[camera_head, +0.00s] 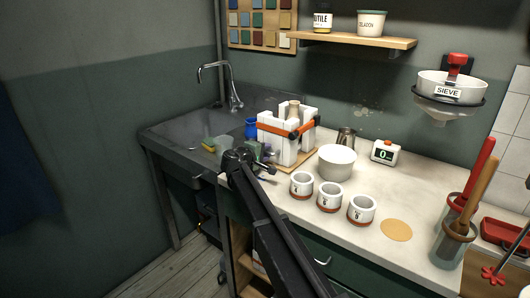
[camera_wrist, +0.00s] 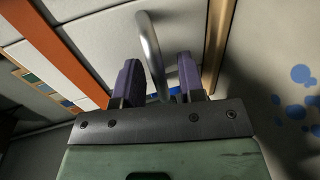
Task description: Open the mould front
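The white plaster mould (camera_head: 291,146) stands upright on a wooden board (camera_head: 303,160) at the back of the counter, with orange straps (camera_head: 274,128) around it. In the wrist view the mould's white face (camera_wrist: 95,35) is close, with an orange strap (camera_wrist: 50,40) to the left. A curved grey metal handle (camera_wrist: 150,45) comes down from the white face. My gripper (camera_wrist: 159,70) has its two dark purple fingers apart, one on each side of the handle, with gaps visible. In the head view my gripper (camera_head: 266,161) is at the mould's front left, partly hidden by my arm.
A white bowl (camera_head: 337,160) and several small pots, such as this one (camera_head: 302,185), stand just right of the mould. The sink (camera_head: 190,130) is to the left, with a blue jug (camera_head: 251,128) beside the mould. A timer (camera_head: 384,151) stands at the back.

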